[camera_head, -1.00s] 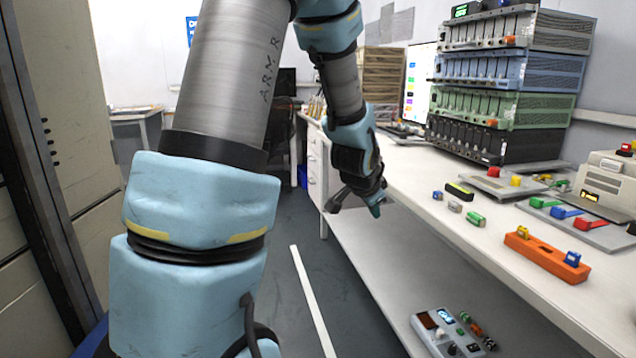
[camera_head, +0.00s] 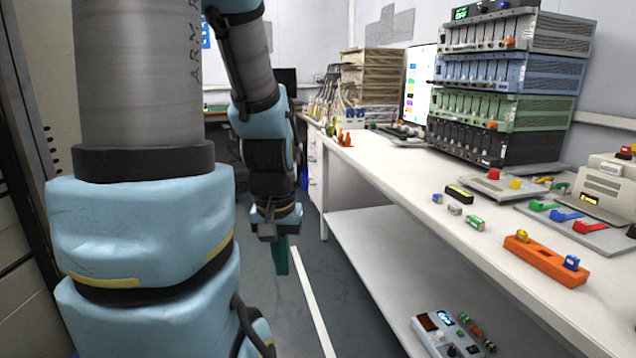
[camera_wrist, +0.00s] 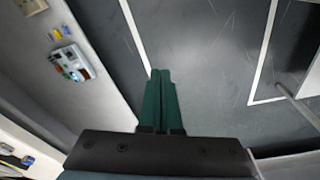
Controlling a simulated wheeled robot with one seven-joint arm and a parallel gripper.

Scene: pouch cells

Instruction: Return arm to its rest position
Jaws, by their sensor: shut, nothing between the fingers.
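My gripper (camera_head: 281,257) hangs pointing down over the grey floor, left of the white bench, with its green fingers together and nothing between them. In the wrist view, the two green fingers of my gripper (camera_wrist: 162,75) lie side by side against the floor (camera_wrist: 205,60). My arm stands in the left half of the head view and hides part of the room behind it.
The white bench (camera_head: 390,185) runs along the right. It carries small cells, an orange holder (camera_head: 545,262) and stacked testers (camera_head: 505,90). A small device (camera_head: 445,335) sits on the lower shelf. Tall cabinets (camera_head: 25,240) stand at the left. The aisle floor is clear.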

